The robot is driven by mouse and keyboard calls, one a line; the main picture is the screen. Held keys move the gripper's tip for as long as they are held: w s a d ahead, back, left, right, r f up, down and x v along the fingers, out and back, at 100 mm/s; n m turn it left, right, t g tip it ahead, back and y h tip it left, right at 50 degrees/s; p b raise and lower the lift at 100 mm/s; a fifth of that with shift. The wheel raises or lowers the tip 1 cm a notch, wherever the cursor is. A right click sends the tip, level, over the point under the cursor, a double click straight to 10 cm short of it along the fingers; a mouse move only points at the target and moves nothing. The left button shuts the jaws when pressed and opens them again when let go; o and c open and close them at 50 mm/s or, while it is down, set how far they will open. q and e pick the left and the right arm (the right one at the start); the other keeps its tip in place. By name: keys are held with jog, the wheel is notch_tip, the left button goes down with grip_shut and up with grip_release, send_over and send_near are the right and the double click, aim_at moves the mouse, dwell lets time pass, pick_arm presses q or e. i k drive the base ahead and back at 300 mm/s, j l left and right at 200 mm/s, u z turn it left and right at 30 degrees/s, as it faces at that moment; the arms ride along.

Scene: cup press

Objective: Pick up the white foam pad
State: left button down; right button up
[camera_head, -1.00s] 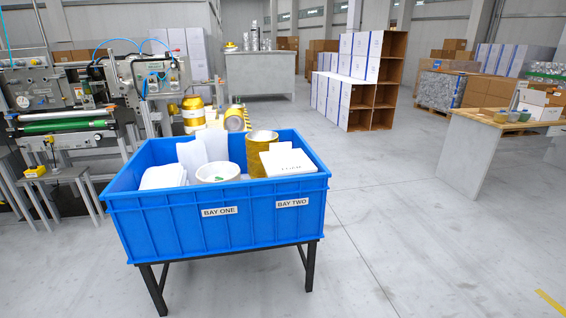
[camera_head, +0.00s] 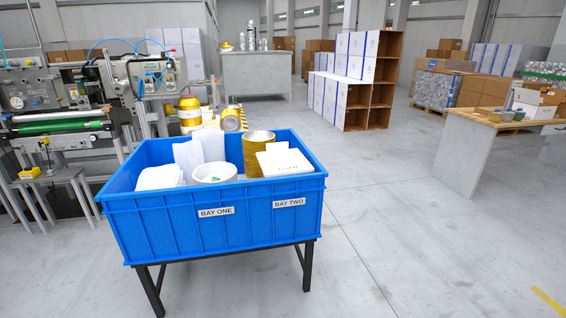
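A blue bin (camera_head: 160,228) on a dark stand holds several white things. A low white block or stack (camera_head: 159,178) lies at its left, and white upright sheets (camera_head: 187,156) stand behind. A white box-like piece with faint lettering (camera_head: 286,161) lies tilted at the right, beside a gold roll (camera_head: 257,146). A white ring-shaped roll (camera_head: 213,173) sits in front, with something green inside. I cannot tell for certain which white thing is the foam pad. The bin's front wall hides their lower parts. Neither gripper is in view.
The bin front carries BAY ONE (camera_head: 216,211) and BAY TWO (camera_head: 289,203) labels. A machine with a green roller (camera_head: 62,127) stands at the left. A table (camera_head: 490,125) stands at the right. The floor (camera_head: 400,240) right of the bin is clear.

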aim_at(278, 160)
jog(key=i+l+z, duration=0.45)
jog(key=i+z, duration=0.2)
jog(key=i, duration=0.2)
jog(key=i+l+z, duration=0.1)
jog(key=i+z, duration=0.2)
jog(key=i, duration=0.15)
jog(key=i+l, duration=0.15)
jog(key=i, duration=0.7)
jog(key=i+l, duration=0.15)
jog(key=i, duration=0.75)
